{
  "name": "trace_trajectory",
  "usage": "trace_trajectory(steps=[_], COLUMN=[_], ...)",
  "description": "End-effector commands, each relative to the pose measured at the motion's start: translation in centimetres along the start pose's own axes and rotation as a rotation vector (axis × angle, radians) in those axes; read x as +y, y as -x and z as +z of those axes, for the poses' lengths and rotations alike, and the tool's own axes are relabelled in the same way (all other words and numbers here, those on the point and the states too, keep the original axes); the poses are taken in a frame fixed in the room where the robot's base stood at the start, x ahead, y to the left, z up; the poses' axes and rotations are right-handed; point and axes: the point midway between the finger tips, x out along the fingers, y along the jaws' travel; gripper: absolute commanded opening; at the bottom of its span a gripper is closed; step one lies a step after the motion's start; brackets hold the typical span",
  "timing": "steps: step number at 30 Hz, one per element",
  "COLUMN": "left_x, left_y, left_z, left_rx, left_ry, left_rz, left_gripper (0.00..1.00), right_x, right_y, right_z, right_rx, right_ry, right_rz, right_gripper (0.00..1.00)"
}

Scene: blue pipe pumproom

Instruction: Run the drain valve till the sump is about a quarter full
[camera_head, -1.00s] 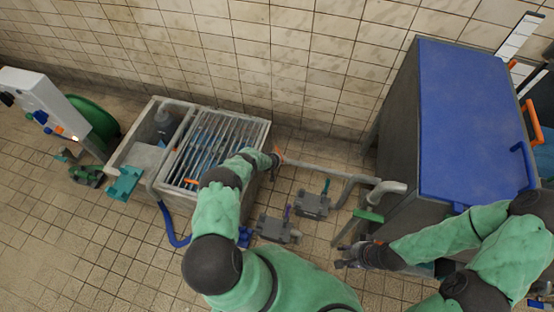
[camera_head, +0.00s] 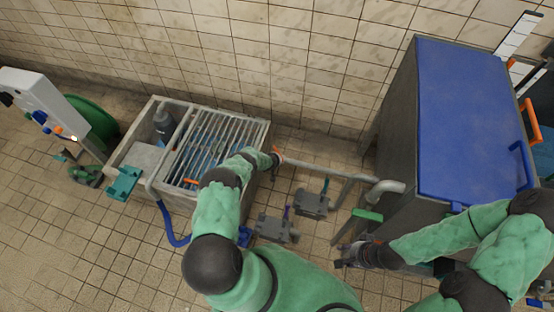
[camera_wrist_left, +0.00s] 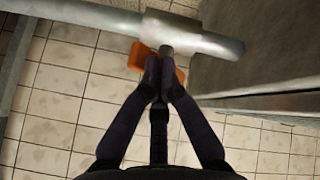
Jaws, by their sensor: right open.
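The sump (camera_head: 137,141) is a pale trough at the left of the head view, with a metal grate (camera_head: 222,137) over its right part. Bluish water shows between the bars; its level is hard to judge. A grey pipe (camera_head: 318,167) runs from the blue-lidded tank (camera_head: 470,110) toward the sump. The drain valve's orange handle (camera_wrist_left: 140,57) sits below this pipe. My left gripper (camera_wrist_left: 166,78) has its fingertips close together at the handle and seems shut on it; the exact contact is partly hidden. My right gripper (camera_head: 345,256) is open and empty, low beside the tank.
Two grey blocks with purple (camera_head: 273,228) and teal (camera_head: 312,204) levers lie on the floor. A green handle (camera_head: 367,215) stands near the tank. A blue hose (camera_head: 170,225) loops from the sump. A white control panel (camera_head: 38,102) and green reel stand at left.

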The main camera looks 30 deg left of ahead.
Motion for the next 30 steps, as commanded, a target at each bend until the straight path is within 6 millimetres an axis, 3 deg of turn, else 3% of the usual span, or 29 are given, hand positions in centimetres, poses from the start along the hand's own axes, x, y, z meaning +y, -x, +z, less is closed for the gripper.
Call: trace_trajectory(steps=[30], left_x=[1.1], left_y=[-0.3], left_z=[0.6], left_rx=[0.000], left_ry=[-0.001], left_rz=[0.002], left_gripper=[0.00], right_x=[0.4], right_y=[-1.2], right_z=[-0.1], right_rx=[0.000], right_ry=[0.000], right_rz=[0.000], right_gripper=[0.44])
